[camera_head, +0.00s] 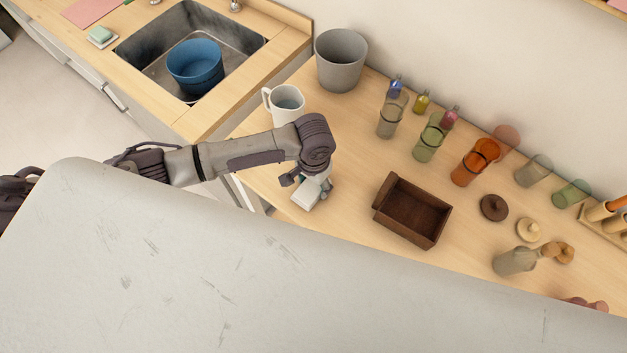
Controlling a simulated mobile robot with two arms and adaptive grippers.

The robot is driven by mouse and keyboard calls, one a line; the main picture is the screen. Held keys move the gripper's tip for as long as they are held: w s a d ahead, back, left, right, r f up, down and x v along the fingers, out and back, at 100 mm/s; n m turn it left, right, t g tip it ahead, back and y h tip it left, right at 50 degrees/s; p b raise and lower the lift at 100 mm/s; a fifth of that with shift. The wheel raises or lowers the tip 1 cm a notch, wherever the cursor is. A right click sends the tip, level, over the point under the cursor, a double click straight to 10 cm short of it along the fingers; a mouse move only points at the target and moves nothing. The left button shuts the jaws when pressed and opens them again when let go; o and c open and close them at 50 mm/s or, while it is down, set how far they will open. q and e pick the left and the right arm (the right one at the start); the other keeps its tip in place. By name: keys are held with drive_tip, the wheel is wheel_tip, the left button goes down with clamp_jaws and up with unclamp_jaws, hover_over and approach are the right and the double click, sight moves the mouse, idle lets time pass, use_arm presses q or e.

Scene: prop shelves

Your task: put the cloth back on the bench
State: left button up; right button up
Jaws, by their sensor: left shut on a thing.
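My left gripper (314,184) reaches down over the wooden bench (350,160), between the white mug and the brown box. It is shut on a small whitish, flat-sided thing (307,197), low over the bench top or touching it; I cannot tell which. I cannot make out whether this thing is the cloth. A flat pink sheet (90,10), which looks like a cloth, lies on the counter beside the sink at the top left. My right gripper is not in view.
A white mug (285,105) and a grey bin (341,60) stand behind the gripper. An open brown box (412,211) is to its right, with several glasses beyond. A blue bowl (195,66) sits in the sink (142,49). A pale scuffed surface blocks the foreground.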

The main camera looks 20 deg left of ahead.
use_arm(q)
drive_tip(key=shift+f, duration=0.1)
drive_tip(key=o, duration=0.9)
drive_tip(key=shift+o, duration=0.5)
wheel_tip(320, 180, up, 12)
drive_tip(key=b, duration=0.1)
drive_tip(key=shift+d, duration=0.1)
